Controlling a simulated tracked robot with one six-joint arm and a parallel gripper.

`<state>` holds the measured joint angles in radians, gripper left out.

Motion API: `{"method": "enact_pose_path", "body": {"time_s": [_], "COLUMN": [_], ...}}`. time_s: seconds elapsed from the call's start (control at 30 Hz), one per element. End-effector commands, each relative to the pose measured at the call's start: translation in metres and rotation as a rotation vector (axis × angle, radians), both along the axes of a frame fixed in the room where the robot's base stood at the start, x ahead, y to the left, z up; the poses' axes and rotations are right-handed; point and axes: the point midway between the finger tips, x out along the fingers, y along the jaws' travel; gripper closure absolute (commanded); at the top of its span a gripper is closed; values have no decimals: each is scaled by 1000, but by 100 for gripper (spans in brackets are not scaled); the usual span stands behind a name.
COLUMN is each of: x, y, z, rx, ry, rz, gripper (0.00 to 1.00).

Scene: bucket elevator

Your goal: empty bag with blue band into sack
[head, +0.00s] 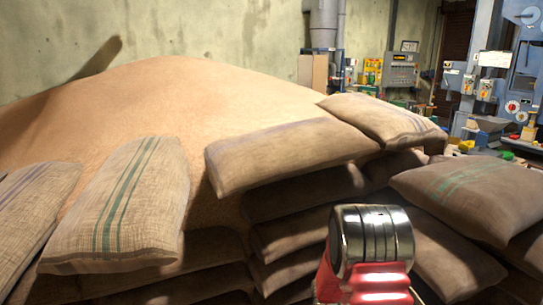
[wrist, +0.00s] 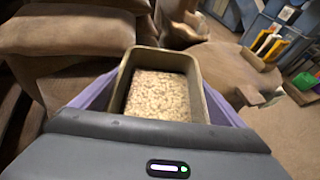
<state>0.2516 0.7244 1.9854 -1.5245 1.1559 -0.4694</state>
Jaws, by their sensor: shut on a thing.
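In the wrist view, my gripper (wrist: 158,78) has its two purple jaws on either side of an open-topped, rectangular tan container (wrist: 127,80) and is shut on it. Pale grain or flakes (wrist: 160,95) show inside the container. In the head view, a bag with blue-violet stripes (head: 28,205) lies at the far left, cut off by the edge. Another bag (head: 385,118) with dull bluish stripes near its right end lies on the pile at right of centre. A plain-looking bag (head: 285,157) beside it has a faint violet line. I cannot tell which sack is meant to receive.
A large grain heap (head: 170,95) rises behind the bags. Bags with green bands lie at left (head: 120,205) and right (head: 465,190). Blue machinery and a control panel (head: 400,70) stand at the back right. In the wrist view, open floor (wrist: 255,120) shows at right.

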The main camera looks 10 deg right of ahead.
Motion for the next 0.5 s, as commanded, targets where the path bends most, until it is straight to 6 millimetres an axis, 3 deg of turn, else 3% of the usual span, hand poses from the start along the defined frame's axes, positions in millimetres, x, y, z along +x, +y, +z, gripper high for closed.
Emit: {"method": "enact_pose_path", "body": {"time_s": [0.5], "x": [41], "y": [121], "z": [-8], "rx": [-4], "ry": [-2], "rz": [292], "gripper": [69]}}
